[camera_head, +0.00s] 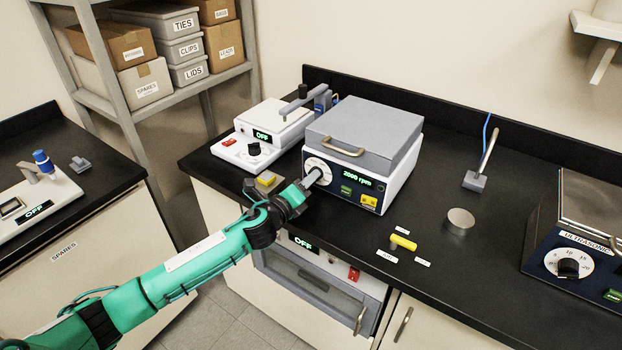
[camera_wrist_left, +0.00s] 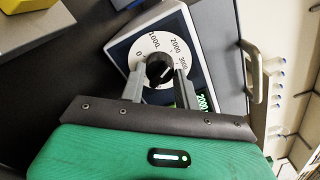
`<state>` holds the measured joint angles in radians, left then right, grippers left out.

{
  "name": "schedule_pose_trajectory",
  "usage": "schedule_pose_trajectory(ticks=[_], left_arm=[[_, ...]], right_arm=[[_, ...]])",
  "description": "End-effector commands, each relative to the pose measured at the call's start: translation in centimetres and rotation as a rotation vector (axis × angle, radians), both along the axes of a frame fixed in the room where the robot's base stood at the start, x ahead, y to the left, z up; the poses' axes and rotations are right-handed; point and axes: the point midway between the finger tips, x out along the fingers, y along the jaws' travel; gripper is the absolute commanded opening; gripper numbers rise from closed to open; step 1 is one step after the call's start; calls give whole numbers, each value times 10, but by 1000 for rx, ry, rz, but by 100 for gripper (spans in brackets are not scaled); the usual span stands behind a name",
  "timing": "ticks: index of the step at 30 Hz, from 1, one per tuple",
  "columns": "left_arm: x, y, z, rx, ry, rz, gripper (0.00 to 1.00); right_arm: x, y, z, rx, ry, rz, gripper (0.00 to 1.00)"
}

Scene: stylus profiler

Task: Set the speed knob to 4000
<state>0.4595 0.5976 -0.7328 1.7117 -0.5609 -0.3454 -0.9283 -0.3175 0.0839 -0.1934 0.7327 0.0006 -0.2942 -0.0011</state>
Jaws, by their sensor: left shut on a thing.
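The speed knob (camera_wrist_left: 159,68) is black with a white pointer line, on a round white dial (camera_wrist_left: 148,48) marked 0, 1000, 2000, 3000; the rest of the dial is hidden. It sits at the left of the dark blue front panel of a centrifuge-like box (camera_head: 352,150). The box's green display (camera_head: 357,178) reads 2000 rpm. My left gripper (camera_head: 313,177) is at the dial and its fingers are shut on the knob, which it mostly covers in the head view. In the wrist view the fingers (camera_wrist_left: 157,88) stand on both sides of the knob. My right gripper is not in view.
A green button (camera_head: 346,190) and a yellow button (camera_head: 368,201) are on the same panel. A white device (camera_head: 262,135) showing OFF stands to the left.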

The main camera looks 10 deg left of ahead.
Motion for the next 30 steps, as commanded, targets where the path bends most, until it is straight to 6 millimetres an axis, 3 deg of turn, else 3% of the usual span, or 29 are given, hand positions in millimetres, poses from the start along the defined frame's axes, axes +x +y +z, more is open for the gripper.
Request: schedule_pose_trajectory(ticks=[6,15,24,28,29,30], left_arm=[[0,0,0,560,-203,-2,5],[0,0,-1,1149,-416,0,5],[0,0,-2,1658,-600,0,5],[-1,0,-3,1688,-609,-1,5],[-1,0,-3,1688,-609,-1,36],[0,0,-3,1687,-609,-1,44]], right_arm=[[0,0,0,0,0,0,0],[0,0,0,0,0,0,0],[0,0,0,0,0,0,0],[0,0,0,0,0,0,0],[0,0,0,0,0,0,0],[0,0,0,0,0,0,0]])
